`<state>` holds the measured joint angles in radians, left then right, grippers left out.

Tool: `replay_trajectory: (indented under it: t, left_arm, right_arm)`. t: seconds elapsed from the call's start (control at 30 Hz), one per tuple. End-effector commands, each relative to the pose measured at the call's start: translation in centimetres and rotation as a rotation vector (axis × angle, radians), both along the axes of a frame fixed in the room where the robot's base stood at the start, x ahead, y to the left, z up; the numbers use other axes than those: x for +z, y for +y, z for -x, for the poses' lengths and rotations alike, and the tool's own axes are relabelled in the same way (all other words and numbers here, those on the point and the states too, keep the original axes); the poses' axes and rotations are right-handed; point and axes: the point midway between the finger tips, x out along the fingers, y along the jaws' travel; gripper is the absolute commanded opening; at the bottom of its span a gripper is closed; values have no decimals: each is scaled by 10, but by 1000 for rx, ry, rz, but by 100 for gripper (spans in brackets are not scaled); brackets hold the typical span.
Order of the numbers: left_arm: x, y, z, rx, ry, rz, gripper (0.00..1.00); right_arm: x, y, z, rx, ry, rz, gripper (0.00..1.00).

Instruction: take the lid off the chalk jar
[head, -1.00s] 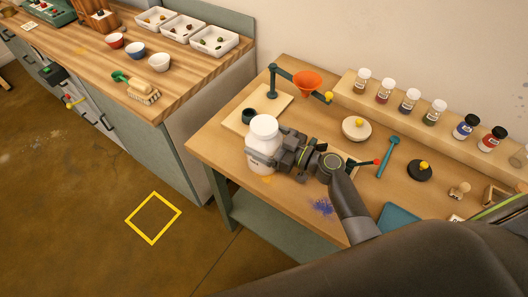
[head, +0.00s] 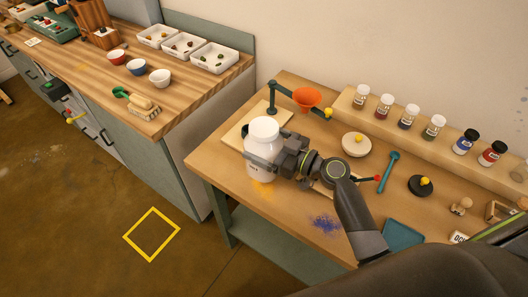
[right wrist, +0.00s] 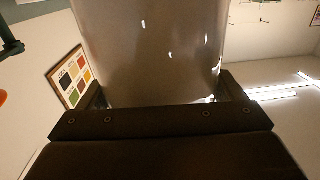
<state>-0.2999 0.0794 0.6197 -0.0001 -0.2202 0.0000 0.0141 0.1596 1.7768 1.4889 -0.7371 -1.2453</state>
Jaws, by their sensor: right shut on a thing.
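The chalk jar (head: 259,171) is a white, wide jar with a label low on its side, near the left end of the pigment table (head: 219,161). It looks upright. Its pale round lid (head: 264,129) is on top. My right gripper (head: 262,158) is shut on the jar's body, below the lid, reaching from the right. In the right wrist view the jar's smooth side (right wrist: 150,50) fills the space between the fingers; the lid is out of that view. I cannot tell whether the jar's base touches the table. My left gripper is not in view.
An orange funnel (head: 307,98) on a stand is behind the jar. A round pale dish (head: 356,145), a teal tool (head: 389,172) and a blue powder spill (head: 325,223) lie to the right. Several pigment bottles (head: 409,111) line the back shelf. A wooden counter (head: 190,92) stands at left.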

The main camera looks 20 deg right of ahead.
Motion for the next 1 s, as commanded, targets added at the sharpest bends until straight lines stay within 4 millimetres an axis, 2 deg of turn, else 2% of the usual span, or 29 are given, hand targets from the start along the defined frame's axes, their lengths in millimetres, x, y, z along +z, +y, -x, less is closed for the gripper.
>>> replay_trajectory:
  t: [0.03, 0.23, 0.4, 0.57, 0.77, 1.0]
  left_arm:
    - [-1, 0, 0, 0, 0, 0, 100]
    - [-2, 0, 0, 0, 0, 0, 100]
    - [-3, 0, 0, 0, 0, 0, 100]
    - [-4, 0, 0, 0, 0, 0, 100]
    - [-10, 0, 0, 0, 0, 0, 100]
    - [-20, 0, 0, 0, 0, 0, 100]
  right_arm:
    - [11, 0, -1, 2, -9, 0, 17]
    - [37, 1, -1, 2, -9, 0, 17]
    - [48, 0, 0, 2, -6, -1, 17]
    - [50, -1, 3, -6, -3, -1, 17]
    - [44, -15, 30, -72, 9, 5, 17]
    - [48, -35, 80, -181, 8, 6, 17]
